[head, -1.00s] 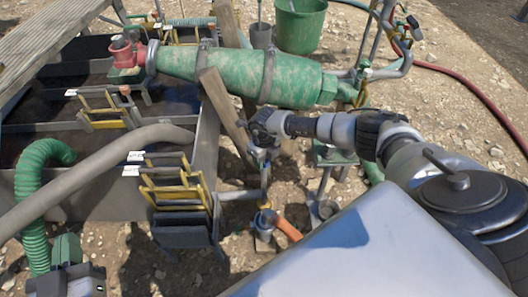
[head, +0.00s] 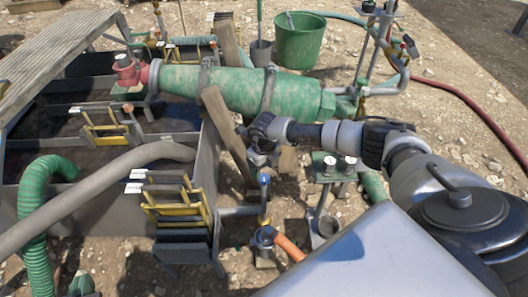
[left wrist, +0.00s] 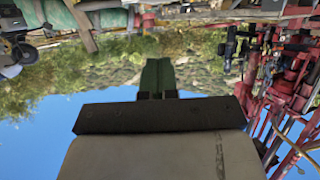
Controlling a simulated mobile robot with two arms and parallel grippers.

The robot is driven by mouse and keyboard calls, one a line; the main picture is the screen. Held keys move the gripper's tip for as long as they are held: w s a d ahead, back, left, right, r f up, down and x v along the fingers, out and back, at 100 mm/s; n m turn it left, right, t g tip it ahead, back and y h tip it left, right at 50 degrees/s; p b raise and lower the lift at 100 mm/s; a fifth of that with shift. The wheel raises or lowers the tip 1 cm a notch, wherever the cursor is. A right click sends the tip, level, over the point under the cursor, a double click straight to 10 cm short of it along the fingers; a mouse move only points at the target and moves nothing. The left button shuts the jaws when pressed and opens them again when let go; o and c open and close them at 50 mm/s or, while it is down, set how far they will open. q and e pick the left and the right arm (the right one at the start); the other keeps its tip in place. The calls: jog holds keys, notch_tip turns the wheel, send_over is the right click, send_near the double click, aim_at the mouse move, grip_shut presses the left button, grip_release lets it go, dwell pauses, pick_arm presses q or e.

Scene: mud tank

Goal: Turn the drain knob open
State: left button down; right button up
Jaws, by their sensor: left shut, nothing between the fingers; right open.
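A small blue-topped knob (head: 264,180), which looks like the drain knob, stands on a brass valve stem at the pipe from the tank's near right corner. My right gripper (head: 257,154) is open and empty just above and slightly left of it, apart in the picture; its fingers are small and partly hidden. Which way the knob is turned cannot be told. My left gripper (head: 82,285) shows only its green fingers at the bottom left edge. In the left wrist view its green fingers (left wrist: 157,64) are shut with nothing between them.
The mud tank (head: 100,205) fills the left, with yellow-framed gates (head: 178,205) and a grey hose (head: 95,190). A wooden post (head: 228,135) leans beside my right gripper. A green cylinder (head: 235,90) lies behind. An orange pipe (head: 290,247) and a gauge stand (head: 330,170) are close by.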

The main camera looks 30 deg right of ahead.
aim_at(264, 177)
pick_arm(q)
jog(key=s+a+f+g+y+p, duration=0.1)
jog(key=s+a+f+g, duration=0.1)
jog(key=s+f+g, duration=0.2)
jog(key=shift+s+f+g, duration=0.15)
jog(key=shift+f+g, duration=0.05)
jog(key=shift+g, duration=0.2)
pick_arm(e)
jog(key=shift+r, duration=3)
